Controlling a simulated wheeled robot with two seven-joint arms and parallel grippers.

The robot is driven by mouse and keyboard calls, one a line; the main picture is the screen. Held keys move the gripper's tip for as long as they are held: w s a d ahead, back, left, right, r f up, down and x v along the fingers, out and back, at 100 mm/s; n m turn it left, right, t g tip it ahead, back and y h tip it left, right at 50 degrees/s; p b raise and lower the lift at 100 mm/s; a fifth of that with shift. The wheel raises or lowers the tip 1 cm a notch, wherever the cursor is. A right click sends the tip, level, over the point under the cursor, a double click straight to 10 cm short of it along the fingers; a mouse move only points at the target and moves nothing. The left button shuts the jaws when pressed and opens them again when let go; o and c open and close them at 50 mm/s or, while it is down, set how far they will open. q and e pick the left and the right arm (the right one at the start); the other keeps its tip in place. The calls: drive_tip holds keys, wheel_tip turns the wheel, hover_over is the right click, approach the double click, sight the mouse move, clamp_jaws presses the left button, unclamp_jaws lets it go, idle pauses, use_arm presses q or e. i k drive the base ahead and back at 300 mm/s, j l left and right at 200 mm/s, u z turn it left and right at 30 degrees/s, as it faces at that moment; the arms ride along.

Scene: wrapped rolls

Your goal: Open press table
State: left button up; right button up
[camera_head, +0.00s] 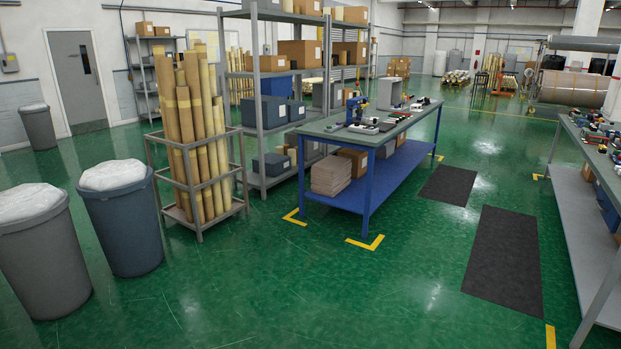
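A work table (385,127) with a grey top and blue legs stands mid-view. A small blue press-like device (355,108) stands upright near the left end of its top. I cannot tell from here whether this device is open or closed. A grey box-like item (389,93) and several small dark and white items (370,123) are also on the top. The table's blue lower shelf (385,181) holds a stack of flat brown sheets (331,175) and cardboard boxes (353,161). Neither of my grippers is in view.
Two bins (119,222) (41,254) and a rack of long brown rolls (195,179) stand at left. Shelving (261,134) stands behind the table. Another bench (592,160) runs along the right edge. Green floor (300,300) with dark mats (505,262) is clear in front.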

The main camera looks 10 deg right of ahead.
sight(365, 122)
drive_tip(key=i+l+z, duration=0.35)
drive_tip(key=i, duration=0.2)
drive_tip(key=i+l+z, duration=0.35)
drive_tip(key=i, duration=0.25)
drive_tip(key=i+z, duration=0.4)
drive_tip(key=i, duration=4)
drive_tip(key=i+l+u, duration=0.1)
drive_tip(key=i+u, duration=0.35)
drive_tip(key=i, duration=0.15)
drive_tip(key=i+l+u, duration=0.3)
drive_tip(key=i+u, duration=0.15)
drive_tip(key=i+l+u, duration=0.85)
drive_tip(key=i+l, duration=0.2)
drive_tip(key=l, duration=0.2)
